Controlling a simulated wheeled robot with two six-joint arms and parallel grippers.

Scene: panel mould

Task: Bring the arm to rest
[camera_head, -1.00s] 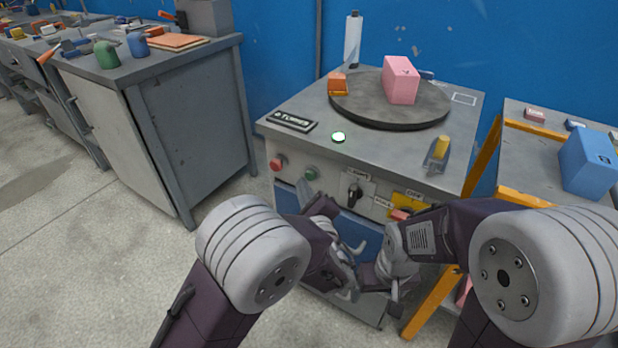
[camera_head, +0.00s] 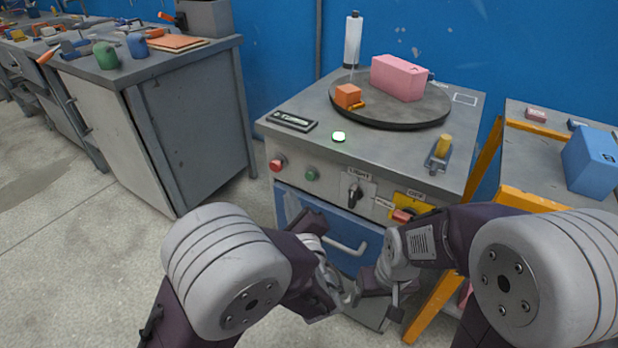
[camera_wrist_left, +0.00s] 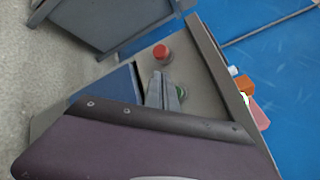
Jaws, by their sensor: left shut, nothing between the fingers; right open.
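My left gripper shows in the left wrist view (camera_wrist_left: 166,90) as two grey fingers shut together with nothing between them. They appear in front of the cabinet's control panel, between the red button (camera_wrist_left: 161,52) and the green button (camera_wrist_left: 180,92). In the head view my left arm is bent low in front of the cabinet (camera_head: 385,160), and its fingertips are hard to make out. My right gripper (camera_head: 372,284) is open, low in front of the blue drawer (camera_head: 335,225), close beside my left wrist. I cannot tell whether they touch.
A turntable (camera_head: 400,112) on the cabinet bears a pink block (camera_head: 398,78) and an orange piece (camera_head: 347,96). A yellow-framed side table (camera_head: 530,150) stands right, a grey workbench (camera_head: 170,130) left. Floor between is clear.

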